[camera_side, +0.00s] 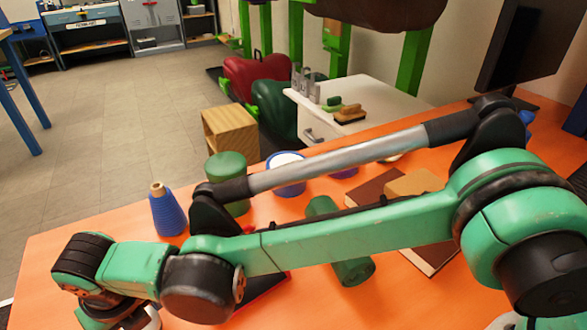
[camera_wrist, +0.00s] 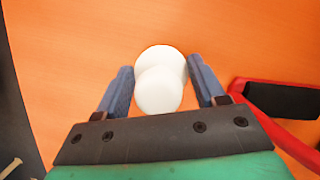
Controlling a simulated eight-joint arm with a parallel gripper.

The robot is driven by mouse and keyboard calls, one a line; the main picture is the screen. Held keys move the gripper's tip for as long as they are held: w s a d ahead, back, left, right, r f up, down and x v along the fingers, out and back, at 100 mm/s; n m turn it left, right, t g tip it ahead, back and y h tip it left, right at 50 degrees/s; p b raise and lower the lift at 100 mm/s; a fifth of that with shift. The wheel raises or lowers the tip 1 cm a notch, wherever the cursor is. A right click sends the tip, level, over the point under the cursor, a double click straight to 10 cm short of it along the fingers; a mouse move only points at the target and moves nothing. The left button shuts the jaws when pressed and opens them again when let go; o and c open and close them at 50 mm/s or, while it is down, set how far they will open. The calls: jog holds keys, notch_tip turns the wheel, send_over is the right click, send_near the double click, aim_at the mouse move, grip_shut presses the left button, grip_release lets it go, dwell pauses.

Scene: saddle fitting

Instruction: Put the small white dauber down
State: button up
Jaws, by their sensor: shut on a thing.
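The small white dauber (camera_wrist: 160,82) shows in the wrist view as two overlapping rounded white shapes over the orange tabletop. My gripper (camera_wrist: 162,84) has one blue-grey finger on each side of it and is shut on it. I cannot tell whether the dauber touches the table. In the side view my arm crosses the picture and its end is low at the left. The fingers are hidden there.
A red-edged black item (camera_wrist: 285,100) lies just right of my gripper. In the side view, a blue cone-shaped spool (camera_side: 167,212), a green-lidded round container (camera_side: 227,168), a blue-rimmed tub (camera_side: 287,187) and a green cylinder (camera_side: 353,271) stand or lie around my arm.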

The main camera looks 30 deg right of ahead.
jog(key=shift+f, duration=0.4)
jog(key=shift+f, duration=0.1)
jog(key=o, duration=1.4)
